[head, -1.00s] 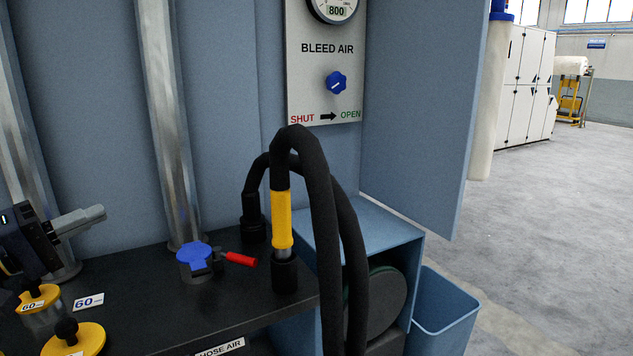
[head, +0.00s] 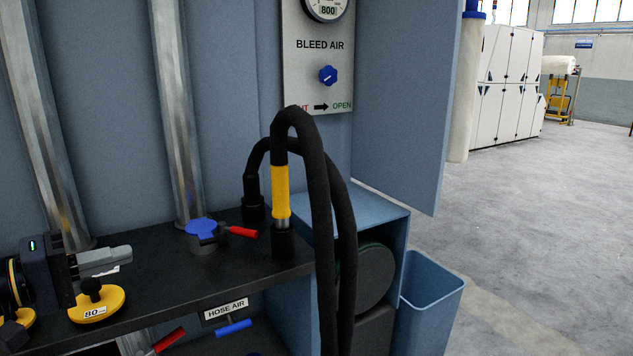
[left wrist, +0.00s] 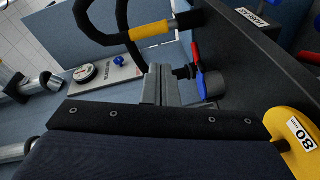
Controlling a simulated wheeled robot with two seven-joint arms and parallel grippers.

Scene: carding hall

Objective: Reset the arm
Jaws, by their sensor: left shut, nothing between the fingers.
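My left gripper (head: 124,257) comes in from the left of the head view, with its grey fingers pointing right, above the left part of the dark bench (head: 160,284). Its fingers are together and empty. They also show shut at the middle of the left wrist view (left wrist: 158,86). The gripper is behind a yellow weight marked 80 (head: 97,303) in the picture; I cannot tell whether they touch. A small white label is partly hidden by the fingers. My right gripper is not in view.
A blue-capped port (head: 201,231) with a red lever (head: 242,232) stands on the bench. A black hose with a yellow sleeve (head: 281,190) arches beside it. Behind is the bleed air panel (head: 318,60). A blue bin (head: 432,300) and open floor (head: 540,190) lie right.

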